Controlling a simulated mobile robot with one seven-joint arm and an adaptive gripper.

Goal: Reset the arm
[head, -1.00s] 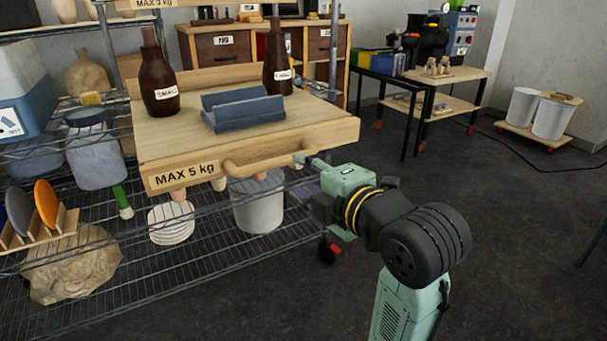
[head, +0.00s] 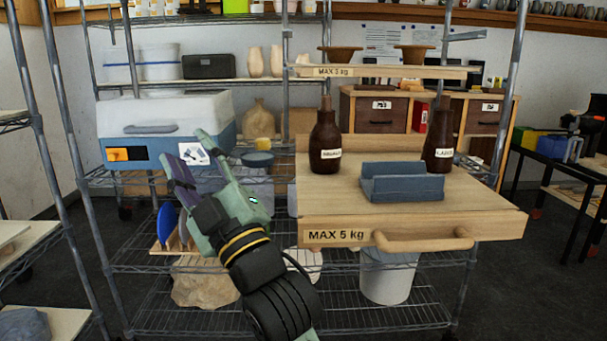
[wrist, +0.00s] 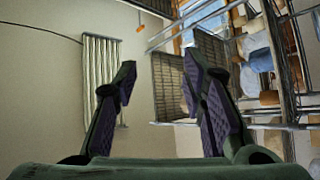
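My gripper (head: 186,146) is raised in front of the shelving, left of the wooden tray, with its fingers pointing up. The wrist view also shows my gripper (wrist: 159,64), with its two fingers spread apart and nothing between them. My arm (head: 275,290) comes up from the bottom of the head view and leans left. The wooden tray (head: 334,236), marked MAX 5 kg, has a rounded front handle (head: 420,242). The gripper is apart from that handle.
Two brown bottles (head: 325,145) (head: 439,142) and a blue-grey holder (head: 402,186) stand on the tray. A blue-and-white cooler box (head: 165,118) sits on the wire shelf behind the gripper. Shelf posts (head: 60,150) stand at left. Dark floor shows at right.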

